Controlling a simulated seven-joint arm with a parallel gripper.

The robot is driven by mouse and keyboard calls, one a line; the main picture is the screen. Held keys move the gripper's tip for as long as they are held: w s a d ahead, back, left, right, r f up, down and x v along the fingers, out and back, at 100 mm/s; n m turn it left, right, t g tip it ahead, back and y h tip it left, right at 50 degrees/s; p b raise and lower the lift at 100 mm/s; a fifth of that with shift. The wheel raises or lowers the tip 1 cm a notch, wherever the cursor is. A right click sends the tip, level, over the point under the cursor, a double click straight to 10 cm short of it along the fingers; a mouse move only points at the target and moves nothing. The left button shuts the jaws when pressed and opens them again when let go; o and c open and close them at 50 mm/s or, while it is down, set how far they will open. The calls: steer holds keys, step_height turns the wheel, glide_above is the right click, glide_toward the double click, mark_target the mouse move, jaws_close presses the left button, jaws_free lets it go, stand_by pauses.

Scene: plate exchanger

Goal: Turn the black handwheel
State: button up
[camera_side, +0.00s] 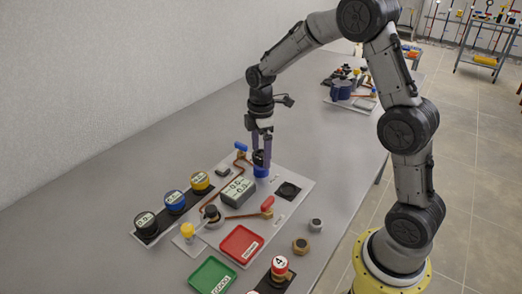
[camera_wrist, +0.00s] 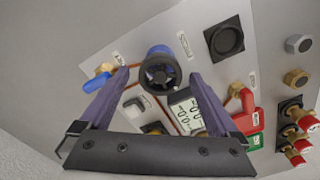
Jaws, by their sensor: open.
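The black handwheel (camera_wrist: 160,72) sits on top of a blue round body. In the wrist view it lies between the tips of my gripper's two purple fingers (camera_wrist: 159,76), with a gap visible on each side. In the side view my gripper (camera_side: 262,152) points straight down over the handwheel (camera_side: 259,158), and its fingers partly hide it. The blue body (camera_side: 262,171) shows just below the fingers. My gripper is open. I cannot tell exactly how far the fingertips reach down beside the wheel.
A blue-handled valve (camera_side: 241,147) stands close to the left. A grey display box (camera_side: 238,191) and a red-handled lever (camera_side: 267,203) are near. A square black socket (camera_side: 288,191) lies to the right. Red (camera_side: 257,246) and green (camera_side: 196,287) trays are toward the front.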

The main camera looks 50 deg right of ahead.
steer(key=shift+c, duration=0.4)
steer(key=c, duration=1.3)
steer(key=m, duration=0.5)
steer(key=shift+m, duration=0.3)
steer(key=m, duration=1)
steer(key=shift+d+r+m, duration=0.1)
steer(key=shift+m, duration=0.3)
steer(key=m, duration=0.5)
steer(key=shift+m, duration=0.3)
